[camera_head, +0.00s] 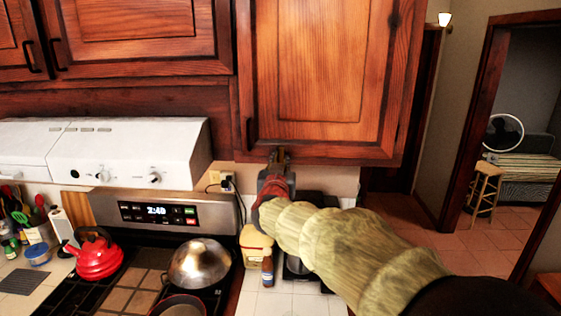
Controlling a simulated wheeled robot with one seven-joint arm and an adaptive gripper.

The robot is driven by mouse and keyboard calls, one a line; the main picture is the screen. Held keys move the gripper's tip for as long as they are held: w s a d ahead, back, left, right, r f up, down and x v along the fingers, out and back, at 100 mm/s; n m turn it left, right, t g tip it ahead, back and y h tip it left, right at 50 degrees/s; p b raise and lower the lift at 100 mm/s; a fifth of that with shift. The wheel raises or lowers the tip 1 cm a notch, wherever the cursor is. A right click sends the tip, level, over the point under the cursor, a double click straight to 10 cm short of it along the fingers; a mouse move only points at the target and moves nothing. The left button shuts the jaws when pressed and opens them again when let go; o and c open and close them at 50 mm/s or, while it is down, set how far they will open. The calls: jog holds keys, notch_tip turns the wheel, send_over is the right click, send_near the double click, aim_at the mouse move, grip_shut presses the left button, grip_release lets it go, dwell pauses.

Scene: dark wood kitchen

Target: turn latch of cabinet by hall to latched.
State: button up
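The cabinet by the hall (320,60) is a wooden upper cabinet right of the stove, beside the doorway. Its door looks closed. A small latch (281,155) sits at the bottom edge of the cabinet, toward its left side. My gripper (279,165) is at the end of my arm, right at the latch, just under the cabinet's bottom edge. The gripper is seen from behind, and its fingers are small and partly hidden, so I cannot tell whether they are open, shut or touching the latch. The latch's turned position is also unclear.
A white range hood (130,150) and stove panel (165,212) are to the left. A red kettle (97,255) and a domed lid (200,262) are on the stove. A brown bottle (267,270) stands on the counter below my arm. A hall doorway opens at right.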

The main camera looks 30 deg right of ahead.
jog(key=o, duration=0.4)
jog(key=shift+r, duration=0.1)
jog(key=v, duration=1.2)
dwell(0.3)
